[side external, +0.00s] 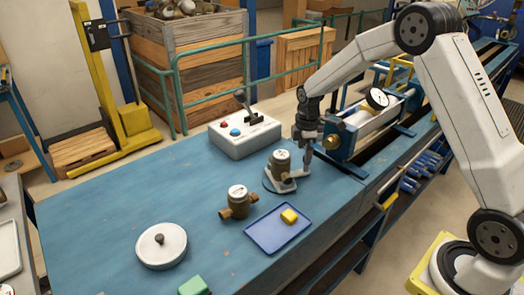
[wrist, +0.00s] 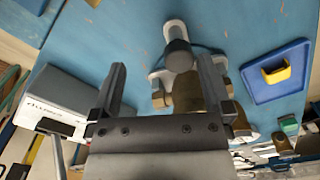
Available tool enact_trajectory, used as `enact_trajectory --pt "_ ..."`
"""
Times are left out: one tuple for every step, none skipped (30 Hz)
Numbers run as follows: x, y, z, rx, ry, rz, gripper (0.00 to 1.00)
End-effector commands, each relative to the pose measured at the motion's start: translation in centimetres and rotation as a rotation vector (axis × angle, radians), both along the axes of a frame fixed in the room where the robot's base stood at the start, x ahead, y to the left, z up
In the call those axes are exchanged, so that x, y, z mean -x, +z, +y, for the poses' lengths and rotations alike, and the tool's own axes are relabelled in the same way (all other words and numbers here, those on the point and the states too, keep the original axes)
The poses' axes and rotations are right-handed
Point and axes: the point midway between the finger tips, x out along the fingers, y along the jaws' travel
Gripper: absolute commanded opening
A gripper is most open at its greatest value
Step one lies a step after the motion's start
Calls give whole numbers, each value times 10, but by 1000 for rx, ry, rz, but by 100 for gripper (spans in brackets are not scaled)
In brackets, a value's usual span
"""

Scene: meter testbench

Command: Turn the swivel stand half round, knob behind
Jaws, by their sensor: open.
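The swivel stand (side external: 274,186) is a light grey piece on a round base on the blue bench, with a brass meter (side external: 281,161) with a white dial upright on it. In the side view the stand's arm reaches right, under my gripper (side external: 309,146). In the wrist view the stand's dark grey round knob (wrist: 179,56) shows between the open fingertips, closer to the right finger. The meter (wrist: 188,93) is partly hidden behind the gripper. I cannot tell whether a finger touches the knob.
A control box (side external: 244,137) with buttons and a lever stands behind the stand. A loose brass meter (side external: 238,201) and a blue tray (side external: 265,238) with a yellow block (side external: 289,216) lie in front. A white knobbed disc (side external: 162,252) is front left. The bench's left is clear.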

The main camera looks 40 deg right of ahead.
Motion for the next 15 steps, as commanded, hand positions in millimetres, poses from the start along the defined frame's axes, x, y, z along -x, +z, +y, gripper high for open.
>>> enact_trajectory --pt "0 0 0 0 0 0 100" --pt "0 0 0 0 0 0 100" --pt "0 1 0 0 0 0 100" --pt "0 1 0 0 0 0 100" --pt "0 2 0 1 0 -1 100" --pt "0 4 0 1 0 -1 100" --pt "0 5 0 1 0 -1 100" --pt "0 6 0 1 0 -1 100" --pt "0 8 0 1 0 -1 100" --pt "0 10 0 1 0 -1 100" --pt "0 11 0 1 0 -1 100" --pt "0 14 0 1 0 -1 100" --pt "0 16 0 1 0 -1 100" --pt "0 17 0 1 0 -1 100" --pt "0 20 0 0 0 -2 100"
